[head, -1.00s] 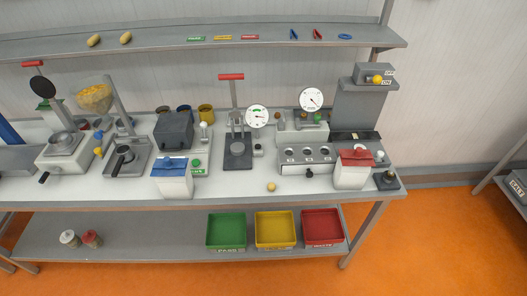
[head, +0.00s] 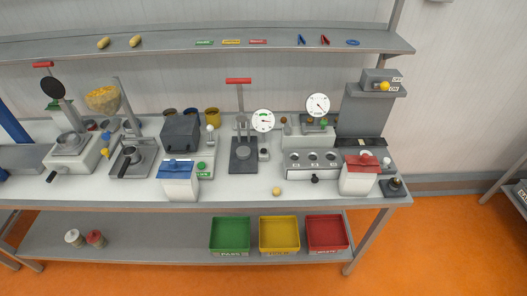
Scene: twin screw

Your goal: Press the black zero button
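No label for a zero button is readable from here, so I cannot tell which black part it is. A small dark knob (head: 264,153) sits on a small block below the round white dial with a green mark (head: 263,120). Another black knob (head: 315,179) is on the front of the grey box with several round holes (head: 298,170). A black knob on a dark base (head: 396,184) stands at the bench's right end. A second white dial (head: 318,105) stands at the back right. Neither of my grippers is in view.
The long bench (head: 235,192) is crowded with presses, a hopper of yellow pieces (head: 102,98), a blue-lidded box (head: 179,185) and a red-lidded box (head: 358,179). A small yellowish ball (head: 277,191) lies near the front edge. Green, yellow and red trays are on the lower shelf (head: 150,236).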

